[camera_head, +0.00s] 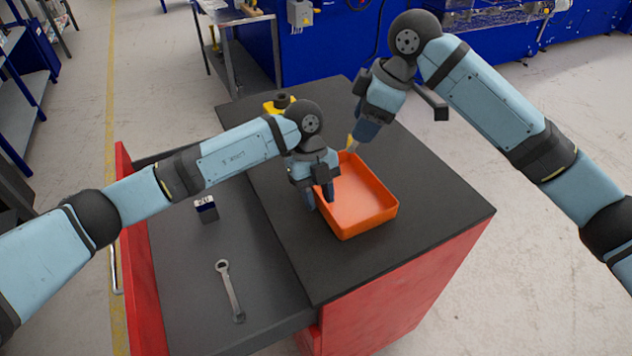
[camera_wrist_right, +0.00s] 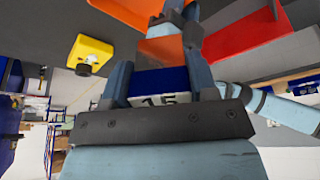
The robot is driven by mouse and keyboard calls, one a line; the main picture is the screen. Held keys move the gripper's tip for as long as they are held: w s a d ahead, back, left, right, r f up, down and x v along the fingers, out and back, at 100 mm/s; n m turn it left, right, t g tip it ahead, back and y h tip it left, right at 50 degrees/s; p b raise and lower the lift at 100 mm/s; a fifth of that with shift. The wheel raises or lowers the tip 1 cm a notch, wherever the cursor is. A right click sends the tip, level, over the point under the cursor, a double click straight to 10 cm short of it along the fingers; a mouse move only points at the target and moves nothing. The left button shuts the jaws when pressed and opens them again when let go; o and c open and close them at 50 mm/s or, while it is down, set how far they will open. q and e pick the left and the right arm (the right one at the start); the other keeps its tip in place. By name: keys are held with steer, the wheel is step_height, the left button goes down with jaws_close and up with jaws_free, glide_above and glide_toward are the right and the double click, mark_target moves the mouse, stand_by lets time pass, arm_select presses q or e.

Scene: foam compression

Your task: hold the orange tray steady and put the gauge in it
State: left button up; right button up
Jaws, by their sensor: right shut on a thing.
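The orange tray (camera_head: 362,232) stands on the black cabinet top. My left gripper (camera_head: 319,198) points down at its left wall, one finger on each side; whether the fingers touch the wall is unclear. My right gripper (camera_head: 354,147) is over the tray's far edge. In the right wrist view it (camera_wrist_right: 160,82) is shut on a blue block (camera_wrist_right: 162,82) with a white label marked 15, seemingly the gauge. An orange patch shows just beyond the block there; I cannot tell whether it belongs to it. In the head view the block is mostly hidden.
A yellow device (camera_head: 272,106) with a black knob stands behind my left wrist. An open drawer (camera_head: 180,265) at the left holds a wrench (camera_head: 231,291) and a small dark block with a white top (camera_head: 206,209). The cabinet top right of the tray is clear.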

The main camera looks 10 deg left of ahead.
arm_select(q)
steer(key=shift+f, duration=0.1)
jaws_close()
arm_select(e)
steer(key=shift+f, duration=5.35)
steer(key=o, duration=1.2)
